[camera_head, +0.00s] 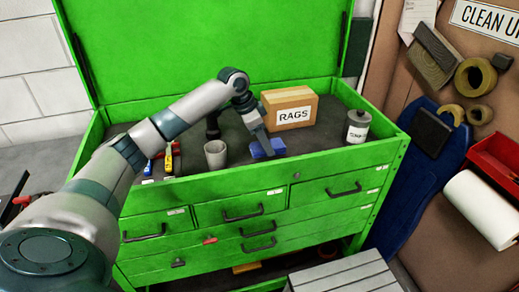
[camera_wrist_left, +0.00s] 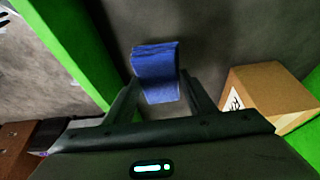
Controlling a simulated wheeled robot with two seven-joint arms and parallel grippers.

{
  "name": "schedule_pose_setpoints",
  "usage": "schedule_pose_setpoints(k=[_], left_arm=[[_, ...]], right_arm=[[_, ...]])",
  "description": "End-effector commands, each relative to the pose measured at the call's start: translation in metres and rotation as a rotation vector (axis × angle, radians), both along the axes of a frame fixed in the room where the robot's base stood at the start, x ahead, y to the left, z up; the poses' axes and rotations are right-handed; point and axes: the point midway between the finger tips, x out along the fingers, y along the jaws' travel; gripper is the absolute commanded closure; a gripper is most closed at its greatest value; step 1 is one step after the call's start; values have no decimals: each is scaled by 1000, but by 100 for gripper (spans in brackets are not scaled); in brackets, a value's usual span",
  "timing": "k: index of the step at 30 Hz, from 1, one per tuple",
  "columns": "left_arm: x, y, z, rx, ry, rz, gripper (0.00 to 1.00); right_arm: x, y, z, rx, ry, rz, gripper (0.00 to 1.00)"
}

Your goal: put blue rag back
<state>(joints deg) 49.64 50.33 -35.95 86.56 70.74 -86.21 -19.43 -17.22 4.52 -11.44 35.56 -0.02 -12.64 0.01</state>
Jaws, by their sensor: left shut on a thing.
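The blue rag (camera_head: 269,148) is a small folded stack at the front of the green chest's open top compartment. My left gripper (camera_head: 262,139) reaches down to it and is shut on it. In the left wrist view the blue rag (camera_wrist_left: 156,68) sits between the two fingers of my left gripper (camera_wrist_left: 160,92). I cannot tell whether the rag touches the grey floor under it. The cardboard box labelled RAGS (camera_head: 289,107) stands just behind and to the right; it also shows in the left wrist view (camera_wrist_left: 265,92). My right gripper is not in view.
The green chest (camera_head: 352,162) has a raised front rim close to the rag. A grey cup (camera_head: 215,154) stands left of the rag, with yellow and red tools (camera_head: 172,158) further left. Grey floor is clear between box and can.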

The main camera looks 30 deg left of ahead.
Motion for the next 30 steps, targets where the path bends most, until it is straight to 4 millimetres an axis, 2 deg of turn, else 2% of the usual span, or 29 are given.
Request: schedule_pose_setpoints(k=[1, 6, 17, 25, 30], left_arm=[[-3, 6, -2, 0, 1, 2, 71], [-7, 15, -9, -1, 0, 0, 71], [-7, 15, -12, -1, 0, -1, 71], [-8, 15, -39, 0, 3, 0, 71], [-8, 15, -50, 0, 0, -1, 71]], right_arm=[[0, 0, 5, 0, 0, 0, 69], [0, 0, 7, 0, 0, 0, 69], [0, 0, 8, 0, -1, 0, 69], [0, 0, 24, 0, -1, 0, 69], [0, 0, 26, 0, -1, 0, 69]])
